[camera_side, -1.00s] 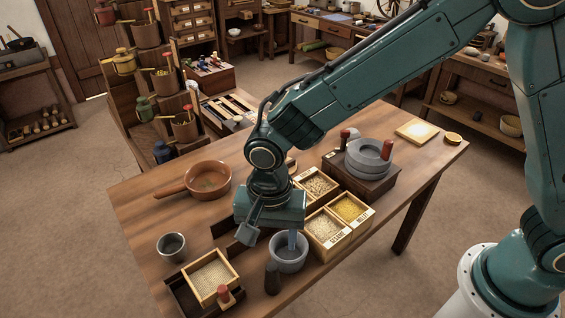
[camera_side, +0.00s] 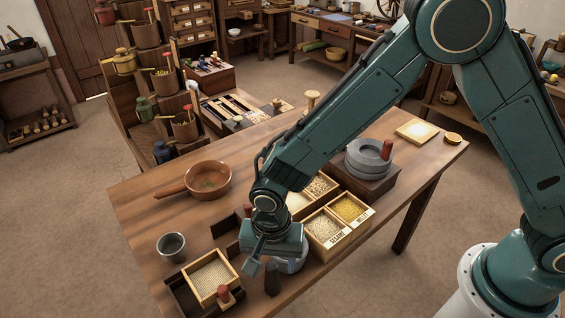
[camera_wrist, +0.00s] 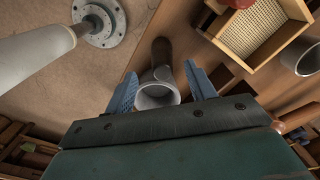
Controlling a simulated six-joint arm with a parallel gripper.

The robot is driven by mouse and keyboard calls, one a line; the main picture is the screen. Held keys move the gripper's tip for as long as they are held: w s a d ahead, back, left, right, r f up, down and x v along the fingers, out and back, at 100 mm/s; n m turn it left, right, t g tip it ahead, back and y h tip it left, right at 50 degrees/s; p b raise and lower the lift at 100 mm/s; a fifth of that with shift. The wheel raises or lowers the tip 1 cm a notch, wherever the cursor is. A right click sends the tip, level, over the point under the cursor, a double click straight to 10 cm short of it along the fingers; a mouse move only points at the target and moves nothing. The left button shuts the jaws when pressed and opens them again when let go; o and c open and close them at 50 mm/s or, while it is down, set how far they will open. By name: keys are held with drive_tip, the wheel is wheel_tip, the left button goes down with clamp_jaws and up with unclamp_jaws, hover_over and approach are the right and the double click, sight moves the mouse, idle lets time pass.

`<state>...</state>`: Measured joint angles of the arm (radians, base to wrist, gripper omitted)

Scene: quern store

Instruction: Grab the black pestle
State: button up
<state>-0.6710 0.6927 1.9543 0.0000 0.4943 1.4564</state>
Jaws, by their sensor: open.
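The black pestle (camera_side: 272,279) stands upright near the front edge of the table, beside the grey mortar (camera_side: 291,265). In the wrist view the dark pestle (camera_wrist: 161,51) shows just beyond the pale rim of the mortar (camera_wrist: 157,94). My gripper (camera_wrist: 160,72) is open, its two blue fingers to the left and right of the mortar and pestle in that view. In the side view my gripper (camera_side: 265,262) is above and just behind the pestle and hides much of the mortar. I cannot tell whether the fingers touch anything.
A sieve box (camera_side: 213,277) with a red knob sits left of the pestle, a metal cup (camera_side: 171,246) behind it. Grain boxes (camera_side: 323,229) stand to the right, with a stone quern (camera_side: 368,160) beyond. A brown pan (camera_side: 208,180) lies farther back. The front table edge is close.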

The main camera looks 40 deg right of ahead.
sight(272, 278)
drive_tip(key=shift+w+a+f, duration=0.1)
drive_tip(key=shift+f, duration=2.45)
drive_tip(key=c, duration=1.1)
